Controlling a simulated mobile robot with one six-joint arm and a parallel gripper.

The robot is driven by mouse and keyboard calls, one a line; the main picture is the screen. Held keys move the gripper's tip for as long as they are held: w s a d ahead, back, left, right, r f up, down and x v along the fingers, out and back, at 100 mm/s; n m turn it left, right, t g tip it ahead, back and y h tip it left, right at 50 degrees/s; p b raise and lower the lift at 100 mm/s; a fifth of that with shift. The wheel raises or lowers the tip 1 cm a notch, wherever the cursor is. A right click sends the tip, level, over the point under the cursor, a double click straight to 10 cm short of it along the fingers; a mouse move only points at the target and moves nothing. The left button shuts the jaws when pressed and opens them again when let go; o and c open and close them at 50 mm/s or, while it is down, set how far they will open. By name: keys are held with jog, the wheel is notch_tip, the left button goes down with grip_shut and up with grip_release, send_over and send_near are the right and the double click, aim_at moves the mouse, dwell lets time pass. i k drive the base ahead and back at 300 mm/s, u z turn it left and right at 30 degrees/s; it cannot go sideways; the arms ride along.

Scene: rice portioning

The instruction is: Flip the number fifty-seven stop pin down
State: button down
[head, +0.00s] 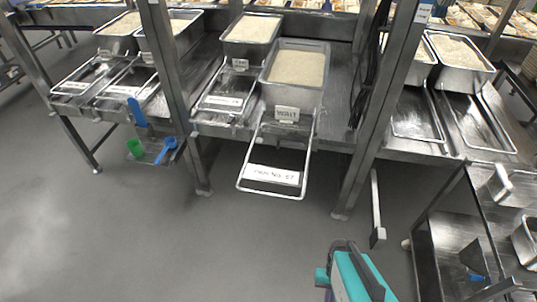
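A pull-out metal frame (240,172) juts out from the middle bench. Its white label (273,176) appears to read number 57. Behind it stands a steel container of rice (297,68) with a small tag (286,114) on its front. The stop pin is too small to make out, so I cannot tell whether it is up or down. My arm shows at the bottom, teal and dark grey. Its dark end, apparently my gripper (343,246), is below and to the right of the frame, apart from it. Its fingers cannot be made out clearly.
Bench posts (367,120) stand on both sides of the middle bay. A blue scoop (167,148) and a green cup (135,147) sit on a low shelf at left. A metal cart (440,235) stands at right. Grey floor (200,250) is clear in front.

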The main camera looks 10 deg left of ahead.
aim_at(260, 140)
jog(key=k, duration=0.9)
jog(key=u, duration=3.75)
jog(key=i, duration=0.1)
jog(key=z, duration=2.1)
jog(key=i, duration=1.7)
jog(key=u, duration=0.05)
